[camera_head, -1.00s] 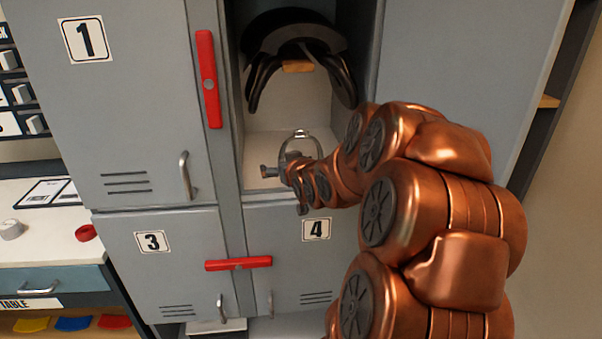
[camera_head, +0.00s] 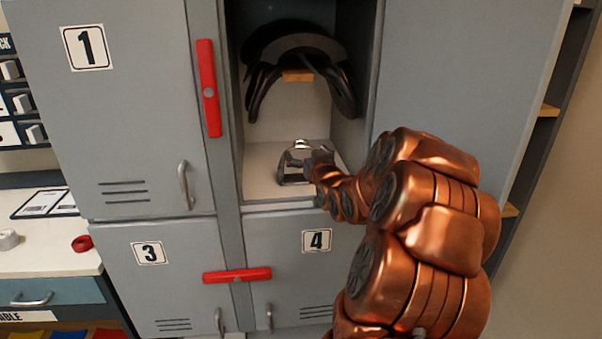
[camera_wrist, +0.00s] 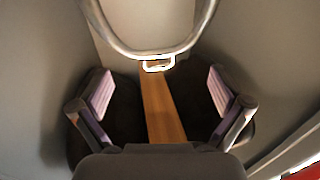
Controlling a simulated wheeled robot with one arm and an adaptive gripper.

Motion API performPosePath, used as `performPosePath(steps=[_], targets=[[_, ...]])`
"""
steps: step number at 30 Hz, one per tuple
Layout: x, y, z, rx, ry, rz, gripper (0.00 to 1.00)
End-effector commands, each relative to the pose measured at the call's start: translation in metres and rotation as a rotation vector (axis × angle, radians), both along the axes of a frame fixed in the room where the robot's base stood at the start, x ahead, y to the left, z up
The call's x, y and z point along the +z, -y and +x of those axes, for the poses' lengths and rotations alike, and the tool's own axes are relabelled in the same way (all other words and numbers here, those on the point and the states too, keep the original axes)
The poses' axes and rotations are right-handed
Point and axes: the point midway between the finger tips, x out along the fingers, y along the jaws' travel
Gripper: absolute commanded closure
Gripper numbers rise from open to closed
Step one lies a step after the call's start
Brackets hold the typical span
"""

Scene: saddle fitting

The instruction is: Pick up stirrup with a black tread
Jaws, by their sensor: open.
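The stirrup (camera_head: 290,174) is a silvery metal hoop with a small eye at its top, on the pale floor of the open locker compartment. Its tread cannot be made out, so I cannot tell its colour. In the wrist view, the stirrup's hoop (camera_wrist: 150,54) and eye cross the top of the picture, beyond my fingertips. My gripper (camera_head: 308,160) is at the stirrup in the head view, partly covering its right side. In the wrist view my gripper (camera_wrist: 161,100) is open, its padded fingers wide apart, with nothing held between them.
A dark saddle (camera_head: 295,48) sits above on a wooden bar (camera_head: 297,76) in the same compartment; the bar also shows in the wrist view (camera_wrist: 162,112). Compartment walls stand close on both sides. Locker door 1 (camera_head: 130,150) is shut at left. Red handles (camera_head: 209,88) lie on the locker front.

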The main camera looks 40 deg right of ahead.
Motion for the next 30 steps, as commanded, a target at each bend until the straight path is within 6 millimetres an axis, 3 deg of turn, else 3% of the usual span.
performPosePath(steps=[13, 22, 30], targets=[[0.001, 0.022, 0.037, 0.001, -0.002, 0.001, 0.0], [0.0, 0.023, 0.04, 0.0, -0.001, 0.0, 0.0], [0.0, 0.023, 0.04, 0.0, -0.001, 0.0, 0.27]])
